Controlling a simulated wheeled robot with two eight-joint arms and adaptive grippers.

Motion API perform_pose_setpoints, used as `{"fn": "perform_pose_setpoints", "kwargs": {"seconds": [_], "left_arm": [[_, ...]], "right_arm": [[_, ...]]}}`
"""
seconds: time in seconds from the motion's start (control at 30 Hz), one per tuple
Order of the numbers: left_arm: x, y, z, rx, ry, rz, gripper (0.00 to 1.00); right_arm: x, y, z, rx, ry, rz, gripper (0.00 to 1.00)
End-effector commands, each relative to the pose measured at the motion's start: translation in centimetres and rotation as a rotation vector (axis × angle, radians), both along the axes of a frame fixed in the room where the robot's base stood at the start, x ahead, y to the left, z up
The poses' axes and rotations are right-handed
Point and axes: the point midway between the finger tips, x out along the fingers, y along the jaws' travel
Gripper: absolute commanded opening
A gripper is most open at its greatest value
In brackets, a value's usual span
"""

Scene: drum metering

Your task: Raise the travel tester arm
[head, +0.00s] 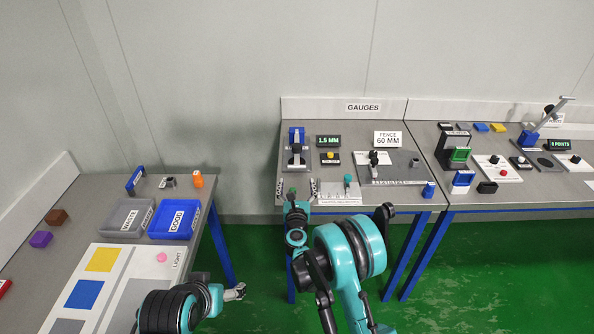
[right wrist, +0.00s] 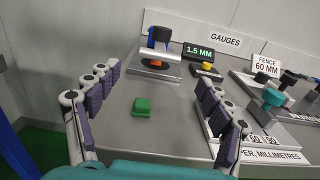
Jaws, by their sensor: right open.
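A blue-backed gauge (head: 297,136) with a black knob stands at the back left of the gauge table, beside a display reading 1.5 MM (head: 328,141). In the right wrist view this gauge (right wrist: 160,37) has a silver cylinder lying level across its front and an orange piece beneath; I take it for the travel tester, though no label names it. My right gripper (head: 298,190) is open and empty over the table's front left, short of the gauge. A green block (right wrist: 142,106) lies between its spread fingers in the wrist view. My left gripper (head: 237,292) is low at the left table's edge, its jaws unclear.
A yellow button box (head: 330,158) is right of the gauge. A fence plate (head: 402,169) and a teal-knobbed scale plate (head: 340,191) lie nearby. A slanted-arm stand (head: 543,122) is on the right table. Blue and grey trays (head: 124,218) sit on the left table.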

Motion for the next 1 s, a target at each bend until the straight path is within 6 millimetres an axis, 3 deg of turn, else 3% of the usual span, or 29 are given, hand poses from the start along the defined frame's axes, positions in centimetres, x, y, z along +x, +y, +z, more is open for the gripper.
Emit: {"fn": "perform_pose_setpoints", "kwargs": {"seconds": [0.4, 0.8, 1.0], "left_arm": [[0.0, 0.0, -1.6, 0.000, 0.000, 0.000, 0.79], [0.0, 0.0, -1.6, 0.000, 0.000, 0.000, 0.79], [0.0, 0.0, -1.6, 0.000, 0.000, 0.000, 0.79]], "right_arm": [[6.2, -0.1, -0.1, -0.004, 0.000, 0.001, 0.79], [7.2, 0.0, 0.1, -0.005, 0.000, 0.002, 0.79], [7.2, 0.0, 0.1, -0.005, 0.000, 0.002, 0.27]]}}
